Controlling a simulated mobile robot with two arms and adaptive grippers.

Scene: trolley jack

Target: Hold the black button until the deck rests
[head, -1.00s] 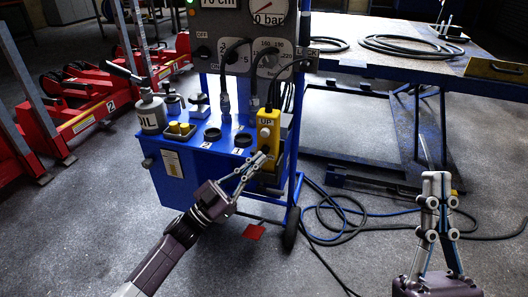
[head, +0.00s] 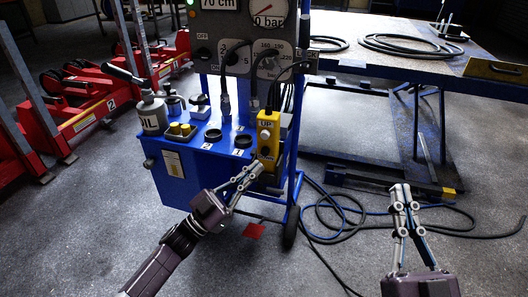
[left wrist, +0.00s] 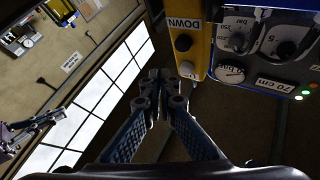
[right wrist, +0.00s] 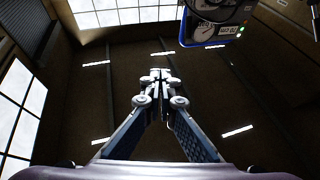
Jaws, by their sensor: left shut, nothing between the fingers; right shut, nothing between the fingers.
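The yellow pendant (head: 268,132) hangs at the right side of the blue trolley, marked UP near its top. In the left wrist view its DOWN label shows with a dark round button (left wrist: 183,42) beside it. My left gripper (head: 257,168) is shut and empty, its tips by the pendant's lower end; in the left wrist view the tips appear off the button, but contact is hard to judge. The deck (head: 400,72) stands raised on its legs above the floor frame. My right gripper (head: 399,190) is shut and empty, in front of the lift.
The blue trolley (head: 185,185) carries an oil can (head: 152,112), sockets and a gauge panel reading 70 cm (head: 217,4) and 0 bar. Hoses lie on the deck and loop over the floor (head: 340,215). Red stands (head: 75,115) are at left.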

